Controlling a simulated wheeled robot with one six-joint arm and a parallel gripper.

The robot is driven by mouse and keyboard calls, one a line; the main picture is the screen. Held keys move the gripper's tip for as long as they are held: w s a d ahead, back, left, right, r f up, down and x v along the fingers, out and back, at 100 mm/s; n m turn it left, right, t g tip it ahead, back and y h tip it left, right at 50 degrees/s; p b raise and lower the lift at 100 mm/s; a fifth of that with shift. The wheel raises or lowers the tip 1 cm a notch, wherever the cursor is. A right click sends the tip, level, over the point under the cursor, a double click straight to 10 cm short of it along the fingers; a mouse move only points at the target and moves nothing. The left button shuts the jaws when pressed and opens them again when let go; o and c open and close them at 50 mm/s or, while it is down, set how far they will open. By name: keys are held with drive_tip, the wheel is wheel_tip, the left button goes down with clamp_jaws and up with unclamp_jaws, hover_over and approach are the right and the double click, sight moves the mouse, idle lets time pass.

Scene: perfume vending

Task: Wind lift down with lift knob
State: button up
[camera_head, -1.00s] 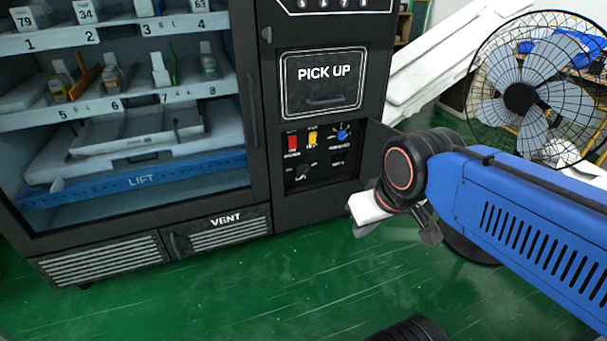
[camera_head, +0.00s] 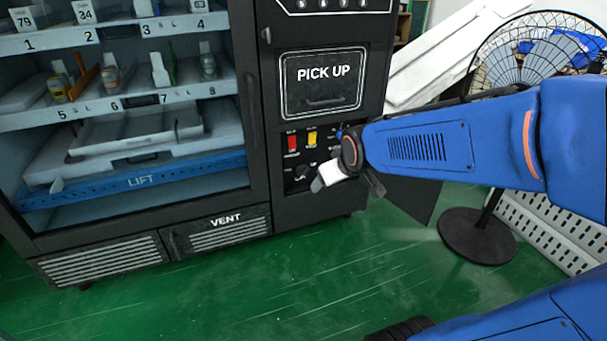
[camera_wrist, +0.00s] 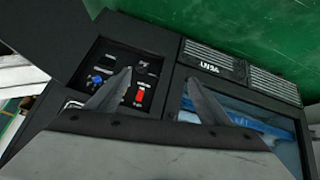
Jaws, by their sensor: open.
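The vending machine's control panel (camera_head: 287,160) holds a red switch (camera_head: 292,143), a yellow switch (camera_head: 312,138), a blue knob (camera_head: 340,133) and a black knob (camera_head: 302,171). Their labels are too small to read, so I cannot tell which knob is the lift knob. The blue lift (camera_head: 140,181) sits low behind the glass, with a white tray above it. My gripper (camera_head: 346,183) is open and empty, in front of the panel's lower right side, hiding part of it. In the wrist view my gripper (camera_wrist: 160,77) has its fingers apart; the black knob (camera_wrist: 142,62) shows between them and the blue knob (camera_wrist: 95,79) left of them.
The pick-up door (camera_head: 321,83) is above the panel. A dark open flap (camera_head: 410,203) stands out at the machine's right side, behind my arm. A fan (camera_head: 480,235) stands further right. The green floor (camera_head: 290,290) in front is clear.

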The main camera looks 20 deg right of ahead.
sight(304, 174)
drive_tip(key=w+d+f+n+t, duration=0.25)
drive_tip(key=w+f, duration=0.35)
drive_tip(key=w, duration=0.6)
drive_tip(key=w+d+f+n+t, duration=0.1)
drive_tip(key=w+d+f+t, duration=0.15)
drive_tip(key=w+f, duration=0.65)
drive_tip(key=w+d+f+n+t, duration=0.1)
drive_tip(key=w+d+f+t, duration=0.15)
drive_tip(key=f, duration=0.55)
drive_tip(key=w+d+f+n+t, duration=0.1)
drive_tip(key=w+f+n+t, duration=0.15)
drive_tip(key=f, duration=0.45)
drive_tip(key=shift+m+y, duration=0.3)
drive_tip(key=shift+m, duration=0.2)
drive_tip(key=w, duration=1.8)
drive_tip(key=shift+a, duration=0.2)
drive_tip(key=shift+c, duration=0.5)
drive_tip(key=c, duration=0.9)
